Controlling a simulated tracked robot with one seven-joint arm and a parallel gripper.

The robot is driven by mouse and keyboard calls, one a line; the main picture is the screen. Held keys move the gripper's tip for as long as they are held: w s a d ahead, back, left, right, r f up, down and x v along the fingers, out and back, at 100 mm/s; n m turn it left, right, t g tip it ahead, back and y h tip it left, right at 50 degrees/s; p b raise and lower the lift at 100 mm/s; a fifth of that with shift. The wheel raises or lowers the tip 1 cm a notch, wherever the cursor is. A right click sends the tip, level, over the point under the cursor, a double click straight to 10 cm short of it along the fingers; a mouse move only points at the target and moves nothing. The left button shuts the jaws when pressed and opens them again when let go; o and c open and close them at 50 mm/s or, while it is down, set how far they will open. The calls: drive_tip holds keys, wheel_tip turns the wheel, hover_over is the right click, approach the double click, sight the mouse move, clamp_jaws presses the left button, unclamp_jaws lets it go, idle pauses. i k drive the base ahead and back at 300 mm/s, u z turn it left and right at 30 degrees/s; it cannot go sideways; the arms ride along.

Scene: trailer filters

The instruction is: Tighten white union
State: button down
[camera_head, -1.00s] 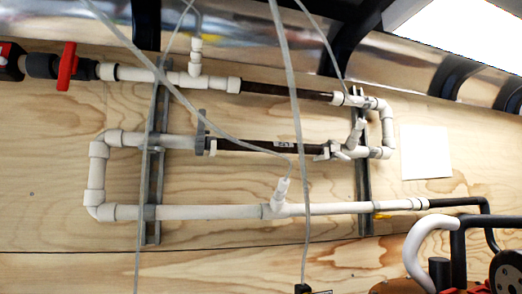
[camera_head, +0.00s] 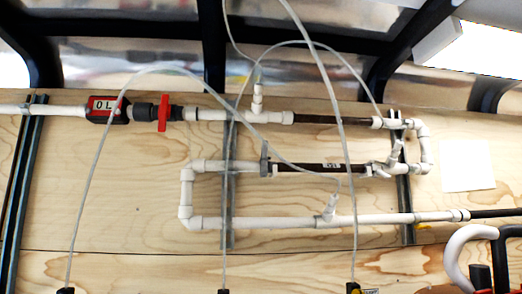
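A loop of white pipe runs along the plywood wall. White fittings (camera_head: 368,170) stand at the right end of the middle dark filter tube (camera_head: 310,167), near the right bracket. A grey collar (camera_head: 264,158) sits at that tube's left end. I cannot tell which fitting is the white union, nor whether any joint is loose. My gripper is not in view.
A red-handled valve (camera_head: 163,112) and a red-labelled fitting (camera_head: 103,110) sit on the upper pipe at left. Thin clear hoses (camera_head: 352,200) hang in front of the pipes. Metal brackets (camera_head: 228,200) back the pipes. Curved white and black tubes (camera_head: 462,240) fill the lower right.

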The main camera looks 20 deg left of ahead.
sight(376, 165)
drive_tip(key=u, duration=2.2)
drive_tip(key=k, duration=0.75)
drive_tip(key=z, duration=0.75)
drive_tip(key=i, duration=0.95)
drive_tip(key=z, duration=0.1)
